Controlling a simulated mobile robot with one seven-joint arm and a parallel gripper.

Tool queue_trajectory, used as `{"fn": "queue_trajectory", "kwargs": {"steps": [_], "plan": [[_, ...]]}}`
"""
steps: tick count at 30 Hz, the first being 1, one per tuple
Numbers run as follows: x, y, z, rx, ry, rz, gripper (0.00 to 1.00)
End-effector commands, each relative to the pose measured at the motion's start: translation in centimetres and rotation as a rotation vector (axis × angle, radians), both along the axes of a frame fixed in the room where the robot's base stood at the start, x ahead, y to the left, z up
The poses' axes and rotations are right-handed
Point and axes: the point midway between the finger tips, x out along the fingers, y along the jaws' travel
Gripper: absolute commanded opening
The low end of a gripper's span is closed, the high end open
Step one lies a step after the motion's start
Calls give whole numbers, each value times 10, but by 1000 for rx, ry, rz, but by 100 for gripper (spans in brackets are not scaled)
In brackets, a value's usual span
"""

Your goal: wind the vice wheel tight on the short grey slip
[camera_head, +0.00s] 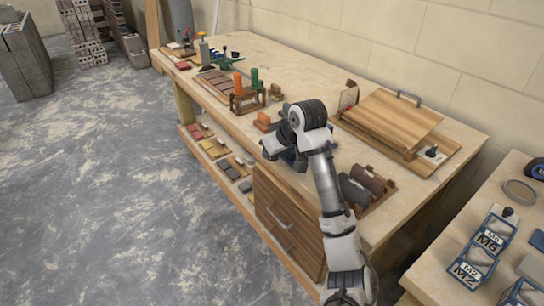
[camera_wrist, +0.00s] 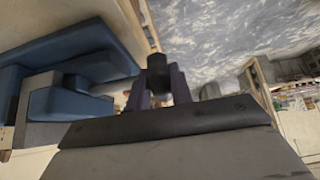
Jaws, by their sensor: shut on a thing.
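The blue vice (camera_wrist: 95,62) fills the left of the wrist view. In the head view only a little of its blue body (camera_head: 289,157) shows beside my arm. A grey piece (camera_wrist: 36,88) shows between the blue parts; I cannot tell whether it is the short slip or part of the vice, or how tightly it sits. A grey screw shaft runs from the vice towards my gripper (camera_wrist: 160,88). My gripper is shut on a dark part (camera_wrist: 154,68) at the shaft's end, which looks like the vice wheel's grip. The rest of the wheel is hidden.
The wooden workbench (camera_head: 330,83) holds a rack (camera_head: 247,98) with orange and green cylinders, and a slanted wooden board (camera_head: 392,118) at the right. A tray of dark rolls (camera_head: 366,183) lies right of my arm. Labelled tubs (camera_head: 473,262) stand on another bench.

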Motion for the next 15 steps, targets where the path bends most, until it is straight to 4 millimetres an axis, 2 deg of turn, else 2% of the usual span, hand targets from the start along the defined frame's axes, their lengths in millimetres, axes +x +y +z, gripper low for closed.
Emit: {"fn": "queue_trajectory", "kwargs": {"steps": [1,15], "plan": [[-2,2,-9,31,-33,3,0],[-5,1,-14,279,-377,7,0]]}}
